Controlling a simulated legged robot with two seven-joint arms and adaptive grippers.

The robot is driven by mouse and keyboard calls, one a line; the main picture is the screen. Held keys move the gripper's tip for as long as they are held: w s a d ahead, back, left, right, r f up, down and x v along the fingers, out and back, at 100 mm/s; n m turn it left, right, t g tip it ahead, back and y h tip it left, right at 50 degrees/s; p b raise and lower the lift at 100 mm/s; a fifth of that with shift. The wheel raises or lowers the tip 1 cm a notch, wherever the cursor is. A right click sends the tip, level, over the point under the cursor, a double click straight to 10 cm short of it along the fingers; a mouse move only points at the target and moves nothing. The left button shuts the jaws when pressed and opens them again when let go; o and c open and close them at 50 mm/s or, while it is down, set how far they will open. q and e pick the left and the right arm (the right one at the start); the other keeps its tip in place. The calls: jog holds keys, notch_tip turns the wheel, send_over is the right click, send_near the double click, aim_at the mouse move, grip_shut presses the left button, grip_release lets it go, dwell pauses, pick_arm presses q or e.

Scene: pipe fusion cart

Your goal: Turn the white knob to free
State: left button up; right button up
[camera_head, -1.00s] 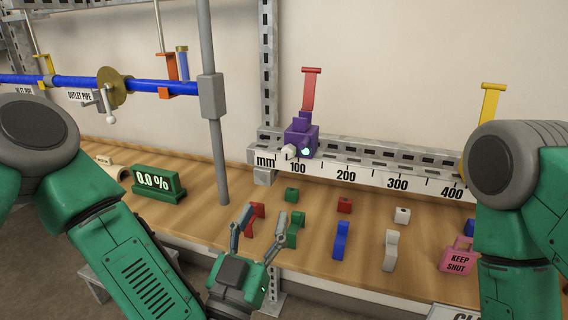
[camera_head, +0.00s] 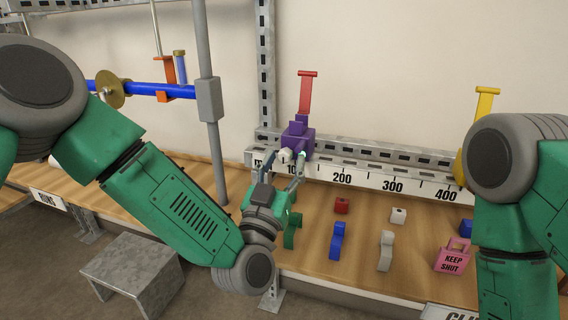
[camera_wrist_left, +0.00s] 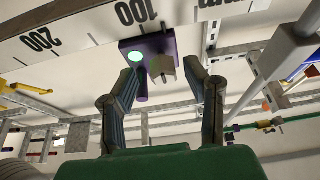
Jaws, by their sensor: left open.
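The white knob (camera_head: 285,155) sits on the front of the purple block (camera_head: 299,137), which is mounted on the ruler rail near the 100 mark. My right gripper is out of view; only my right arm shows.
The white ruler (camera_head: 370,186) runs along the rail above the wooden bench. Several small coloured blocks and clips, including a blue clip (camera_head: 337,241), lie below it. A pink "KEEP SHUT" padlock (camera_head: 452,256) is at right. A grey post (camera_head: 211,110) stands left of the gripper.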

pick_arm(q)
jog(key=shift+a, duration=0.25)
grip_shut()
jog(key=shift+d+n+t+y, duration=0.15)
jog(key=shift+n+y, duration=0.45)
jog(key=shift+n, duration=0.45)
jog(key=shift+n+t+y, duration=0.15)
jog(key=shift+n+y, duration=0.45)
jog(key=shift+n, duration=0.45)
grip_release()
jog(key=v, duration=0.8)
